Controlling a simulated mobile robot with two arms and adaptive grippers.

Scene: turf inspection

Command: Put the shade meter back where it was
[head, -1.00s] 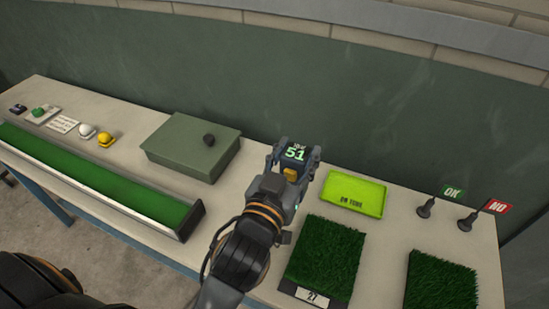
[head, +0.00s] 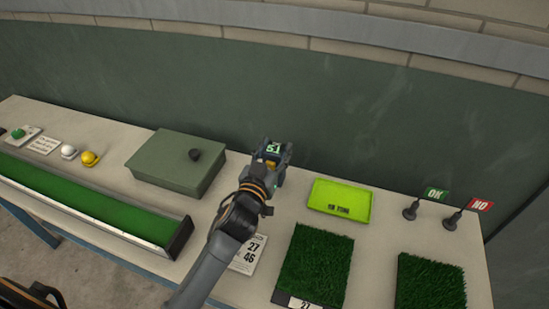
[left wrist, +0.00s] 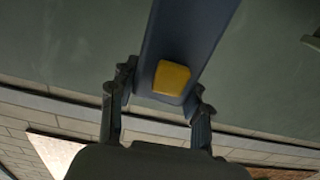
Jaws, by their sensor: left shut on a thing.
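The shade meter (head: 274,148) is a blue-grey device with a lit display that reads 51. My left gripper (head: 266,171) is shut on it and holds it up between the green box and the lime tray. In the left wrist view the meter's body (left wrist: 190,38) with its yellow button (left wrist: 172,78) is between the fingers (left wrist: 160,110). In that view it is seen against the dark green wall. My right gripper is not in view.
A green box (head: 165,165) with a dark knob is at left, behind a long turf trough (head: 80,205). The lime tray (head: 325,187), two turf squares (head: 316,260), and the OK (head: 411,209) and NO (head: 453,219) stamps are at right.

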